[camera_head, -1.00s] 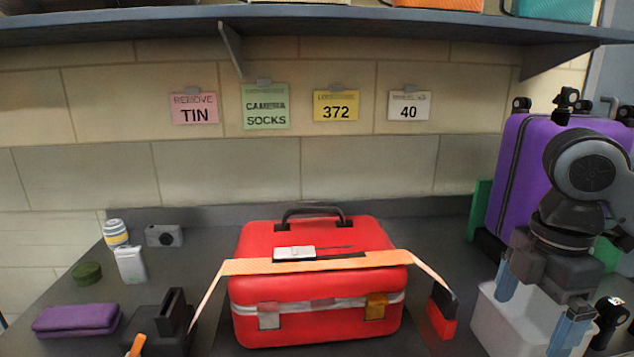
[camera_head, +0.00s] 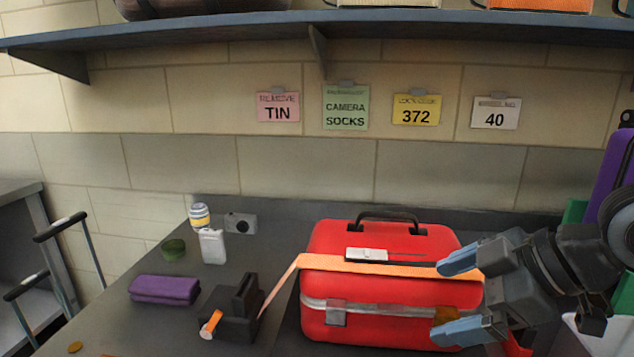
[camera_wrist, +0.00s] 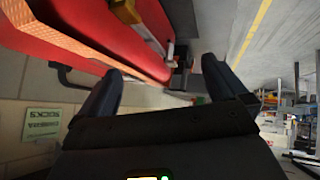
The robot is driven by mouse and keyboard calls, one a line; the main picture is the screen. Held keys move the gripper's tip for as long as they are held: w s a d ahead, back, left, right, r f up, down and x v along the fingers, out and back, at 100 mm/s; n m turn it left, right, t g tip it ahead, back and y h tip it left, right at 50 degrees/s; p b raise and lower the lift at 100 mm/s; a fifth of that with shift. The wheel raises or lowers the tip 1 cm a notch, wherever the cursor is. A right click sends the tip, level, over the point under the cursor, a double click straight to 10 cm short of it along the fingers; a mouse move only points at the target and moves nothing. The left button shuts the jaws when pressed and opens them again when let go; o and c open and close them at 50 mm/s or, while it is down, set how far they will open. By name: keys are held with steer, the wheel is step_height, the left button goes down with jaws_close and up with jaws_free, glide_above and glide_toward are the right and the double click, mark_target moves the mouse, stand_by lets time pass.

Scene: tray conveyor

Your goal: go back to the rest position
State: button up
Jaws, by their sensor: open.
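My gripper (camera_head: 450,297) is open and empty, its two blue-grey fingers apart, in front of the right side of the red suitcase (camera_head: 390,327) in the head view. The suitcase is closed and upright, with a black handle on top and an orange strap (camera_head: 345,263) across it. The fingers hide part of the suitcase's right front and the strap's right end.
A black block-shaped device (camera_head: 232,318) with an orange strap end stands left of the suitcase. A shelf (camera_head: 250,30) runs overhead. A purple suitcase (camera_head: 617,180) stands at right.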

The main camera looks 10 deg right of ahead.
steer(key=w+a+r+m+t+y, duration=0.35)
steer(key=a+m+t, duration=0.25)
steer(key=a, duration=0.3)
steer(key=s+f+m+t+h+p, duration=0.25)
steer(key=s+f+m+h, duration=0.8)
steer(key=s, duration=0.75)
steer(key=s+d+f+n, duration=0.1)
steer(key=s+d, duration=0.3)
steer(key=s, duration=0.6)
steer(key=s+d+f+n, duration=0.1)
steer(key=s+d, duration=0.3)
steer(key=s, duration=0.6)
steer(key=shift+f+n+y, duration=0.4)
steer(key=shift+n, duration=0.25)
steer(key=shift+s, duration=0.1)
steer(key=shift+c, duration=0.4)
